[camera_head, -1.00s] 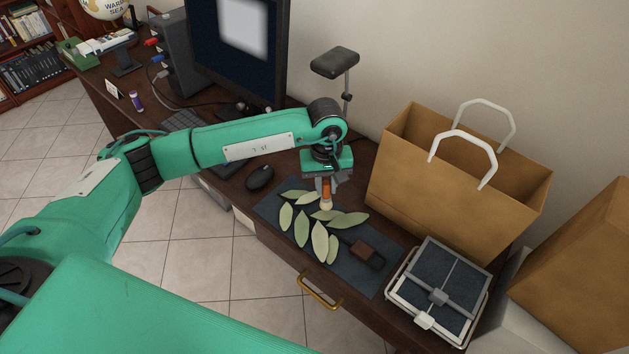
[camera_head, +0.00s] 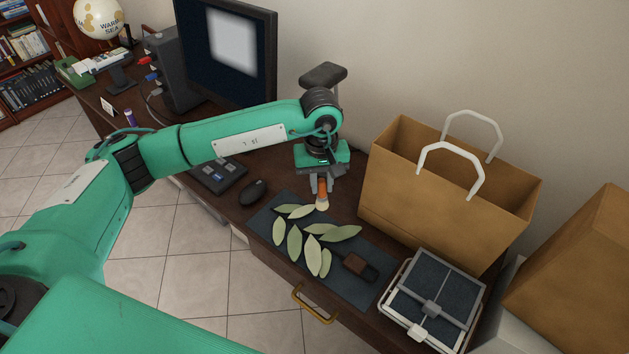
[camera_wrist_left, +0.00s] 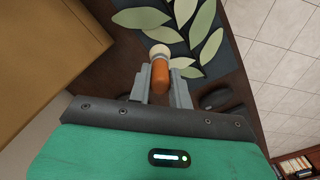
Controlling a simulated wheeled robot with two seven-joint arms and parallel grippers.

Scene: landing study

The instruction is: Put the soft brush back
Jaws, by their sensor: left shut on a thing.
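My left gripper (camera_head: 318,189) points down over the desk near the back edge of the dark mat. It is shut on the soft brush (camera_head: 322,203), which has an orange handle and a pale, cream tip pointing down. In the left wrist view the orange handle of the brush (camera_wrist_left: 160,76) sits between the two fingers (camera_wrist_left: 160,88). Whether the tip touches the desk or hangs just above it, I cannot tell. My right gripper is in neither view.
Several pale green leaves (camera_head: 294,244) and a dark block-like tool (camera_head: 356,264) lie on the mat (camera_head: 345,290). A paper bag (camera_head: 430,205) stands close at the right, with a framed press (camera_head: 433,297) in front. A mouse (camera_head: 253,191), keypad (camera_head: 217,176) and monitor (camera_head: 225,50) are leftward.

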